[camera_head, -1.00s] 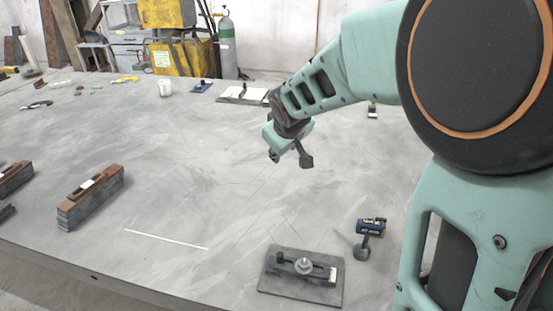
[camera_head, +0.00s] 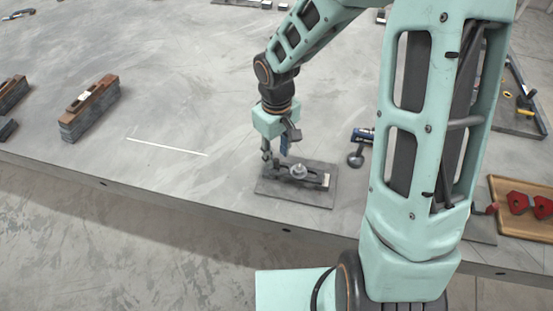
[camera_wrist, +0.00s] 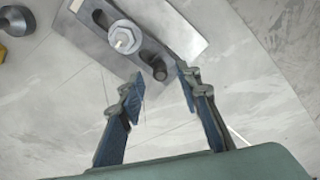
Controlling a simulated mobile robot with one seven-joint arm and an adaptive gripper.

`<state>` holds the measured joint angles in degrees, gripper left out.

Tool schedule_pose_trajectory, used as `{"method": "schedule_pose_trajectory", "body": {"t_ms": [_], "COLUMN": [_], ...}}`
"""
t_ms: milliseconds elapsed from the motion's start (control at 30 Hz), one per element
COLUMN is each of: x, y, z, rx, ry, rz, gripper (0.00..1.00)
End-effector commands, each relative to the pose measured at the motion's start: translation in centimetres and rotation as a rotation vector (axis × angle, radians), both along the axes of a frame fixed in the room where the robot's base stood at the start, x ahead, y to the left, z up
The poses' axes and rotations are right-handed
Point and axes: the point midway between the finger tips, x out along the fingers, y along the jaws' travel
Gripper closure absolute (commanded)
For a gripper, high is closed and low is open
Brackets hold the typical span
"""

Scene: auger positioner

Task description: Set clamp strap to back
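The clamp strap is a dark slotted bar (camera_head: 314,178) on a flat grey base plate (camera_head: 270,190) near the table's front edge. A round nut (camera_head: 299,170) sits on the strap's slot. In the wrist view, the strap (camera_wrist: 152,54) runs diagonally under the hex nut (camera_wrist: 124,37), with its rounded end towards my fingers. My gripper (camera_head: 274,154) is above the left end of the plate, pointing down. In the wrist view, my gripper (camera_wrist: 163,84) is open, with its blue-padded fingers apart and the strap end near the gap between them. No grip on the strap shows.
A blue and black tool (camera_head: 359,142) stands just right of the plate. A stacked block with a wooden top (camera_head: 90,106) is at the left. A wooden tray with red pieces (camera_head: 500,215) is at the right. The table between the block and plate is mostly clear.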

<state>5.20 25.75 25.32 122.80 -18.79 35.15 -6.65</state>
Motion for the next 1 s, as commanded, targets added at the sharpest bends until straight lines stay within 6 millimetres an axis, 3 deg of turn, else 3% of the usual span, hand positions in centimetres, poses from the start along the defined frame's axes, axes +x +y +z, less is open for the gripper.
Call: {"method": "schedule_pose_trajectory", "body": {"t_ms": [200, 567, 867, 1000], "x": [-0.1, 0.0, 0.0, 0.0], "y": [0.0, 0.0, 0.0, 0.0], "z": [-2.7, -3.1, -3.1, -3.1], "rx": [0.000, 0.000, 0.000, 0.000], "ry": [0.001, -0.001, -0.001, -0.001], "rz": [0.002, 0.001, 0.001, 0.001], "gripper": [0.68, 0.68, 1.00, 1.00]}}
